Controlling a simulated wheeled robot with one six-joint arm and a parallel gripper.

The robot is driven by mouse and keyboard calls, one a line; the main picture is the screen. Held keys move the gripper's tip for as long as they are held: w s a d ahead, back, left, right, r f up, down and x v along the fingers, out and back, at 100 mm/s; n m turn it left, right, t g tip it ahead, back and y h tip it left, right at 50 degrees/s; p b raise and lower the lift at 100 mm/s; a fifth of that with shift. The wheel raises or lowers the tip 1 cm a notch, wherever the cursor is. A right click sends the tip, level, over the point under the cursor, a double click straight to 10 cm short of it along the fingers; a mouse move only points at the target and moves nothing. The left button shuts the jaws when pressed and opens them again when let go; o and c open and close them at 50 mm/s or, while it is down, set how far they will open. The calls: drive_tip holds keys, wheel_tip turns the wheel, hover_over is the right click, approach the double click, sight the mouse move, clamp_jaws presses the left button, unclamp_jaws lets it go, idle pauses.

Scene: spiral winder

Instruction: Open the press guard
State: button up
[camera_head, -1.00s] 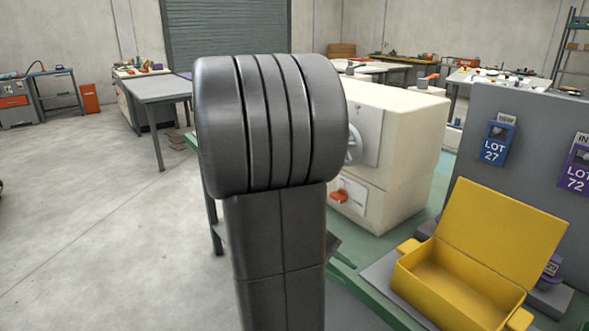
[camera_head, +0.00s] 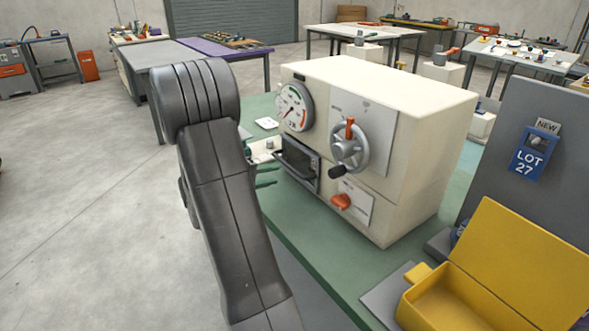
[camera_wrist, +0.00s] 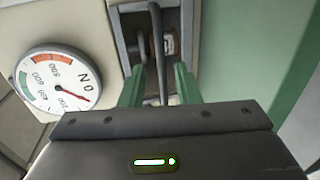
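The press is a cream box (camera_head: 425,100) on a green bench. Its guard (camera_head: 309,182) is a dark-framed window low on the front, under the dial, with a dark bar handle. The guard looks closed in the head view. In the wrist view the fingers of my gripper (camera_wrist: 158,86) are apart. The dark handle bar (camera_wrist: 157,45) runs lengthwise between them in the picture; I cannot tell whether they touch it. An orange and a pale part show behind the bar.
A round dial (camera_head: 294,106), a grey handwheel (camera_head: 349,147) and an orange switch (camera_head: 341,201) are on the press front. An open yellow box (camera_head: 428,318) and a grey panel (camera_head: 530,185) stand to the right.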

sight(293, 171)
drive_tip(key=p+x, duration=0.1)
drive_tip(key=x, duration=0.8)
drive_tip(key=shift+c, duration=0.2)
clamp_jaws()
